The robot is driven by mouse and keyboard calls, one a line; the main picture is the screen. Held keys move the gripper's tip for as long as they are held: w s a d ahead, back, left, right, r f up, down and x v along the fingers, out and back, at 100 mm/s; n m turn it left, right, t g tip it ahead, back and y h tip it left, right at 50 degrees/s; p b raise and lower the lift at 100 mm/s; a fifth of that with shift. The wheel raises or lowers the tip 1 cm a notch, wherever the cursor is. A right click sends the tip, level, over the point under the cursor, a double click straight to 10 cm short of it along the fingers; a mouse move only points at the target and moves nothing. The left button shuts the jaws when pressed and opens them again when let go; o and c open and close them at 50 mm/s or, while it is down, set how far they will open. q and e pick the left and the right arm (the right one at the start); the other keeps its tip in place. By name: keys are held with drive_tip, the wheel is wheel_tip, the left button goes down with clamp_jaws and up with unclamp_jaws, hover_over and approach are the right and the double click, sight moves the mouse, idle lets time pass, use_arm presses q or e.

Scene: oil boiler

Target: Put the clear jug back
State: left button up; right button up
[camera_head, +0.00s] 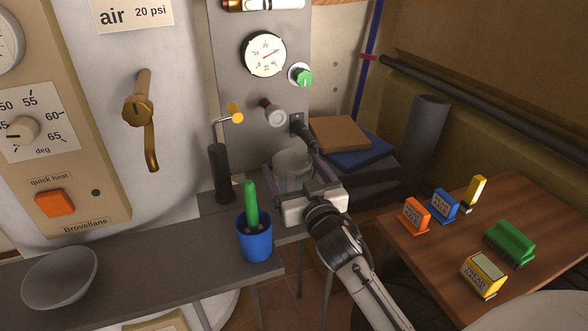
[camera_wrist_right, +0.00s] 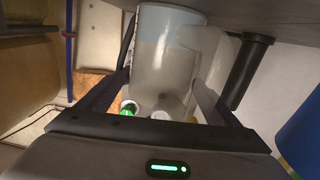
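The clear jug (camera_head: 291,163) is upright at the back end of the grey shelf, below the gauge panel. My right gripper (camera_head: 298,180) reaches in from the lower right with one finger on each side of it. In the right wrist view, the jug (camera_wrist_right: 165,60) fills the space between the two fingers (camera_wrist_right: 162,82), which appear to press on its sides. That view is upside down, with the shelf at the top. Whether the jug's base touches the shelf is hidden by the gripper. My left gripper is in no view.
A blue cup (camera_head: 254,239) with a green-handled item stands in front left of the jug. A dark cylinder (camera_head: 219,173) stands just left. A grey bowl (camera_head: 60,277) is at the far left. A wooden table (camera_head: 455,245) with several coloured blocks is at right.

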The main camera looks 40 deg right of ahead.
sight(292, 187)
drive_tip(key=shift+r, duration=0.2)
drive_tip(key=v, duration=1.2)
